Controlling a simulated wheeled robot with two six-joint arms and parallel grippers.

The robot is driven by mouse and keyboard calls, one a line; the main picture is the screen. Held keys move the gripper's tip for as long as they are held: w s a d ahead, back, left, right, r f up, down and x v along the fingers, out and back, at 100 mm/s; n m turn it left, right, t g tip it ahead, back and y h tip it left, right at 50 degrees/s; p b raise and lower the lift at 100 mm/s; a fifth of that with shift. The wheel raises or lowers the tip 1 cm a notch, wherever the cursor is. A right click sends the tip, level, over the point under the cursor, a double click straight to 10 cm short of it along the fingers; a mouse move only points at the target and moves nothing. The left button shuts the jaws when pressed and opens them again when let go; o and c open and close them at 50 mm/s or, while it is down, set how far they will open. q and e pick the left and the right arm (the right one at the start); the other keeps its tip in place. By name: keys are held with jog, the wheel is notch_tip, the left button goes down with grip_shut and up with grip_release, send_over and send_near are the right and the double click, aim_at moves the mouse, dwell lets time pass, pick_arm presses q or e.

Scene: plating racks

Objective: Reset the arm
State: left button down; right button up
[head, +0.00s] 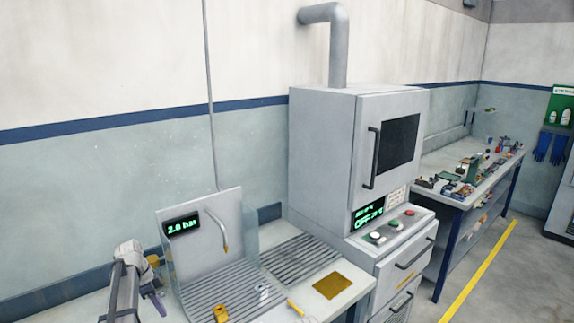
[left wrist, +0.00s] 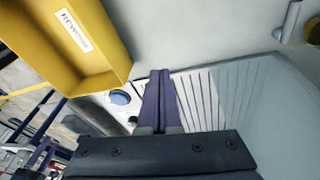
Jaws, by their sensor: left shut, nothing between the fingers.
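My left arm comes in at the lower left of the head view, and its gripper (head: 157,303) points down beside the metal station with the 2.0 bar display (head: 182,226). In the left wrist view the two dark fingers (left wrist: 159,100) lie together, shut and empty. They are over a pale surface next to a ribbed grey tray (left wrist: 205,100). My right gripper is not in view.
A yellow bin (left wrist: 75,40) with a label is close by in the left wrist view, beside a blue button (left wrist: 120,97). The head view shows a grey oven-like cabinet (head: 325,150), a brown mat (head: 333,286) and a cluttered bench (head: 450,195). Open floor lies right.

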pick_arm(q)
jog(key=s+d+n+y, duration=0.15)
jog(key=s+d, duration=0.35)
jog(key=d, duration=0.5)
jog(key=s+d+n, duration=0.2)
jog(key=s+d, duration=0.2)
jog(key=d, duration=0.6)
jog(key=s+d+f+n+y, duration=0.1)
jog(key=s+d+n, duration=0.4)
jog(key=s+d, duration=0.8)
jog(key=s+y, duration=0.1)
jog(key=s, duration=0.2)
jog(key=shift+d+f+b, duration=0.15)
jog(key=shift+d+b, duration=0.1)
jog(key=shift+b, duration=0.1)
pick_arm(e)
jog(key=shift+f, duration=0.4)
pick_arm(q)
jog(key=shift+n+y, duration=0.25)
jog(key=shift+s+a, duration=0.1)
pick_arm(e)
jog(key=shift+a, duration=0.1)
